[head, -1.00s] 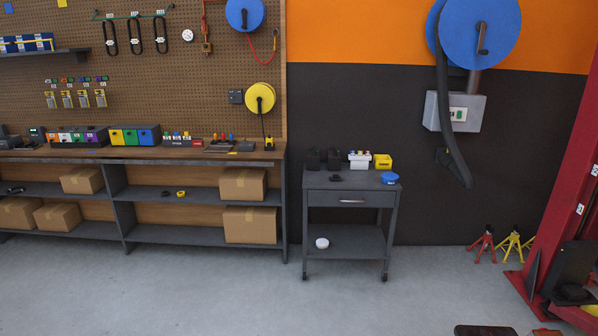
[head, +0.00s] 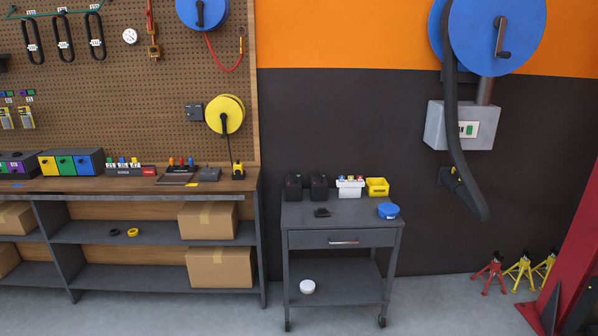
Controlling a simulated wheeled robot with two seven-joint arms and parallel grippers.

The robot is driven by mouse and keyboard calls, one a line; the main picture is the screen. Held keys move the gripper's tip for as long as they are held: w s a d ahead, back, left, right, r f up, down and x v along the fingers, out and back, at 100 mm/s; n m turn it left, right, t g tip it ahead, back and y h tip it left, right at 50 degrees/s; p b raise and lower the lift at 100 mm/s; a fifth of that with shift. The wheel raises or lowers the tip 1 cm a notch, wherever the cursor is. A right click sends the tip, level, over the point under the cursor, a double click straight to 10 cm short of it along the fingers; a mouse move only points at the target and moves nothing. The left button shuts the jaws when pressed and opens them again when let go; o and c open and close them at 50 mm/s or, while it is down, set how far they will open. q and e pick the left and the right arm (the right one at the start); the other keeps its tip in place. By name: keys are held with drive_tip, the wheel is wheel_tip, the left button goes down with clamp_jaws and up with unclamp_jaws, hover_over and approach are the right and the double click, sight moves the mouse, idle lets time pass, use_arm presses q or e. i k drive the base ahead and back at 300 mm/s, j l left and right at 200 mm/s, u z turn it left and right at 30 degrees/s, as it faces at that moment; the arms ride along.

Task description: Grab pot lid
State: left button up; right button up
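No pot lid can be made out for certain. A small round blue item (head: 388,210) sits on the right side of the top of a grey wheeled cart (head: 343,262); it is too small to tell whether it is a lid. A small round white item (head: 307,286) lies on the cart's lower shelf, at the left. Neither of my grippers is in view.
The cart top also holds black boxes (head: 306,186), a white bin (head: 350,187) and a yellow bin (head: 377,187). A workbench (head: 150,187) stands left. Jack stands (head: 490,272) and a red lift post (head: 575,255) are right. Floor before the cart is mostly out of frame.

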sight(321, 212)
drive_tip(key=i+z, duration=0.15)
drive_tip(key=i, duration=1.25)
drive_tip(key=i+l+u, duration=0.1)
drive_tip(key=i+l, duration=0.55)
drive_tip(key=i+l+u, duration=0.1)
drive_tip(key=i+l, duration=0.55)
drive_tip(key=l, duration=0.15)
